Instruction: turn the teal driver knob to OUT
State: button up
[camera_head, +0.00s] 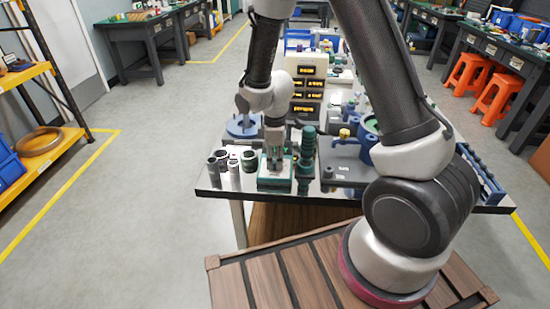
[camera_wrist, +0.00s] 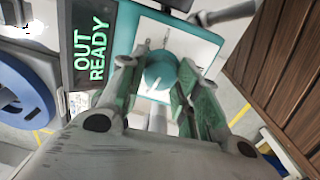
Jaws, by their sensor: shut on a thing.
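The teal driver knob (camera_wrist: 161,70) is round and sits on a white plate with a teal frame in the wrist view. My gripper (camera_wrist: 158,84) has one finger on each side of the knob, closed on it. In the head view my gripper (camera_head: 274,160) points down onto the small teal-framed driver box (camera_head: 274,186) near the table's front edge, and hides the knob there. A dark display (camera_wrist: 91,50) beside the plate reads "OUT READY" in green letters. The fingers cover part of the plate, so I cannot read any marks around the knob.
A green and dark upright cylinder (camera_head: 306,158) stands close to the right of the box. A blue round piece (camera_head: 242,127) lies behind. The floor left of the table is clear.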

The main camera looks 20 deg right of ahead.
aim_at(275, 161)
jog(key=o, duration=1)
notch_tip(275, 161, up, 12)
jog(key=shift+s, duration=0.25)
jog(key=shift+a, duration=0.1)
